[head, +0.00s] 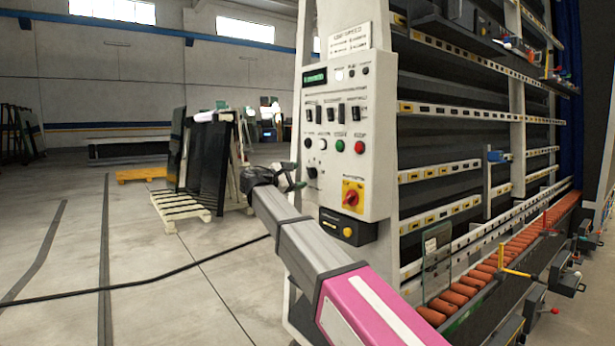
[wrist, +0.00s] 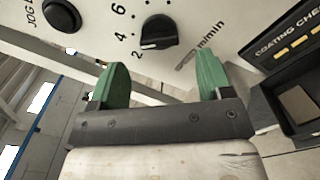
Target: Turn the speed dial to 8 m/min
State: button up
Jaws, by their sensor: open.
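The speed dial is a black round knob (wrist: 159,33) on the pale panel, with the numbers 2, 4 and 6 and the marking m/min around it in the wrist view. Its white pointer mark faces the lower left, close to the 2; the 8 cannot be made out. In the head view the dial (head: 312,172) is low on the left of the control panel (head: 345,135). My gripper (wrist: 160,74) is open and empty, its green fingers spread wider than the knob and apart from it. In the head view my gripper (head: 296,177) is just left of the dial.
A black JOG button (wrist: 62,15) lies left of the dial in the wrist view. A red-and-yellow rotary switch (head: 352,196) and a black box with a yellow button (head: 347,232) are below right of it.

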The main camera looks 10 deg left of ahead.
aim_at(311, 173)
jog(key=shift+x, duration=2.25)
jog(key=c, duration=0.9)
